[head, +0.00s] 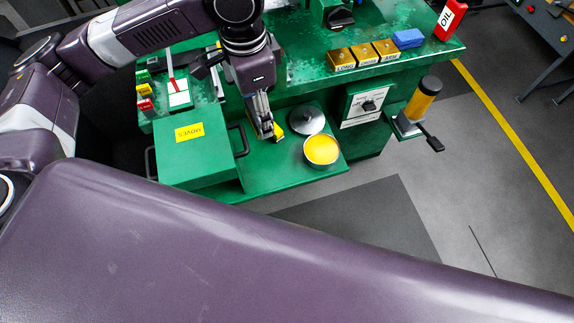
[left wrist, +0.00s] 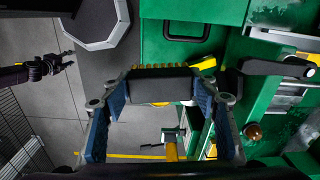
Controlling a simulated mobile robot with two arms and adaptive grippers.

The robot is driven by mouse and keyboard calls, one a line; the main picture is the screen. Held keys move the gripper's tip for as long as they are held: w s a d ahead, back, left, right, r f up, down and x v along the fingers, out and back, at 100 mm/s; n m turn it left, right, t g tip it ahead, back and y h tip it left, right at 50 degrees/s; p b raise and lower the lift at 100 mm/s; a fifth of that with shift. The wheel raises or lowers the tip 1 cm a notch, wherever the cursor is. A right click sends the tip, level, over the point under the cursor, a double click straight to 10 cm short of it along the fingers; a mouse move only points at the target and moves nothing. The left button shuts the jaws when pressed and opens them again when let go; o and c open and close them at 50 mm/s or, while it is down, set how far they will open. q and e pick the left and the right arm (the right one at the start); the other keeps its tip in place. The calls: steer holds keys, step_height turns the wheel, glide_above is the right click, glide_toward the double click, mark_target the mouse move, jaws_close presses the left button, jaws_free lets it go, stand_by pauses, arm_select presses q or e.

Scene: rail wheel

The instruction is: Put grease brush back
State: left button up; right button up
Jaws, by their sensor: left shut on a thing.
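My left gripper (head: 268,136) points down over the green bench shelf, left of an open tin of yellow grease (head: 321,150) and a round metal lid (head: 307,121). In the left wrist view its fingers (left wrist: 160,105) are shut on a dark block with a row of tan bristles, which looks like the grease brush (left wrist: 160,88). In the head view the brush is mostly hidden by the gripper; a bit of yellow shows beside the fingertips. My right gripper (left wrist: 60,66) shows far off at the left of the wrist view, empty, its fingers apart.
A yellow cylinder (head: 424,98) sits on a side bracket with a black lever. Brass blocks (head: 363,55), a blue block (head: 408,39) and a red OIL can (head: 450,20) stand on the upper bench.

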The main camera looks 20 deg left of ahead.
arm_select(q)
steer(key=m, duration=0.2)
steer(key=w+f+m, duration=0.1)
steer(key=m, duration=0.1)
steer(key=w+f+m, duration=0.1)
steer(key=shift+d+m+b, duration=0.25)
steer(key=shift+m+b, duration=0.15)
steer(key=w+d+f+m, duration=0.1)
steer(key=f+m, duration=0.3)
steer(key=f, duration=0.2)
steer(key=w+d+f+m, duration=0.1)
steer(key=f+m, duration=0.4)
steer(key=f, duration=0.2)
steer(key=f+m, duration=0.4)
steer(key=f, duration=0.2)
steer(key=shift+w+d+f+m+b, duration=0.15)
steer(key=shift+w+d+m+b, duration=0.15)
steer(key=shift+w+d+b, duration=0.1)
steer(key=shift+f, duration=2.45)
arm_select(e)
steer(key=shift+w+a+f, duration=0.2)
steer(key=shift+f, duration=0.2)
steer(key=shift+w+a+f, duration=0.15)
steer(key=shift+w+f, duration=0.05)
steer(key=shift+f, duration=0.15)
arm_select(q)
steer(key=shift+f, duration=0.2)
steer(key=o, duration=1)
